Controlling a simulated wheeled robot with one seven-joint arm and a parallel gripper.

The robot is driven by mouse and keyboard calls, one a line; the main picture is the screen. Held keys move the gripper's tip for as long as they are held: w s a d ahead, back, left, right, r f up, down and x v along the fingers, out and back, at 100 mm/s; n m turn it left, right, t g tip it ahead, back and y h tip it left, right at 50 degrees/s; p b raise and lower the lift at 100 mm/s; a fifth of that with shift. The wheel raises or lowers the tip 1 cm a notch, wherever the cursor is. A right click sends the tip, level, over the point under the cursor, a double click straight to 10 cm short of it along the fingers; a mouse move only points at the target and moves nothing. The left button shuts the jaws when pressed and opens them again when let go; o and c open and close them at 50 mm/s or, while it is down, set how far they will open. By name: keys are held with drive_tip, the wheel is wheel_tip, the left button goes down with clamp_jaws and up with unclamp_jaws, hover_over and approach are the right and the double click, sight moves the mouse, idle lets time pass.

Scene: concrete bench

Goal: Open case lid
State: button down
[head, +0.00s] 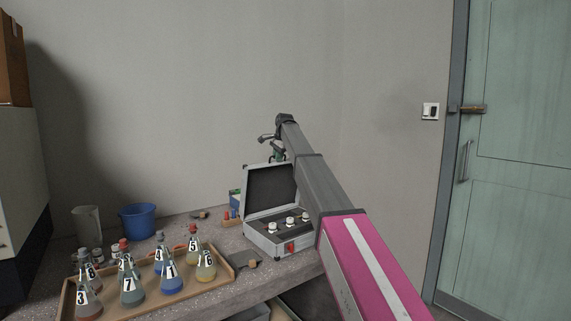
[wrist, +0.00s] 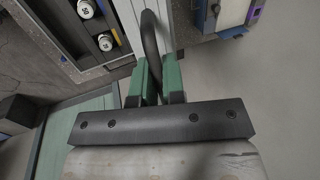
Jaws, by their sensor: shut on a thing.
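The silver case (head: 263,242) sits on the bench with its lid (head: 270,187) raised to about upright, dark lining showing. Several white-capped vials (head: 273,227) stand in the dark insert of its base, and a red label or latch (head: 291,247) is on its front. My gripper (head: 278,155) is at the top edge of the lid. In the wrist view, the green fingers of my gripper (wrist: 158,82) are shut on the black curved handle (wrist: 150,40), beside the silver lid edge (wrist: 134,28). My arm hides the right side of the case.
A wooden tray (head: 227,268) with several numbered flasks stands at the front left of the bench. A blue bucket (head: 138,221) and a grey jug (head: 87,224) stand behind it. Small items lie left of the case. A wall is behind; a door (head: 520,130) is at right.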

drive_tip(key=w+a, duration=0.7)
drive_tip(key=w, duration=0.2)
drive_tip(key=shift+f, duration=0.15)
drive_tip(key=c, duration=1.2)
unclamp_jaws()
drive_tip(key=shift+c, duration=0.2)
drive_tip(key=v, duration=1)
drive_tip(key=shift+r, duration=0.4)
drive_tip(key=shift+s, duration=0.25)
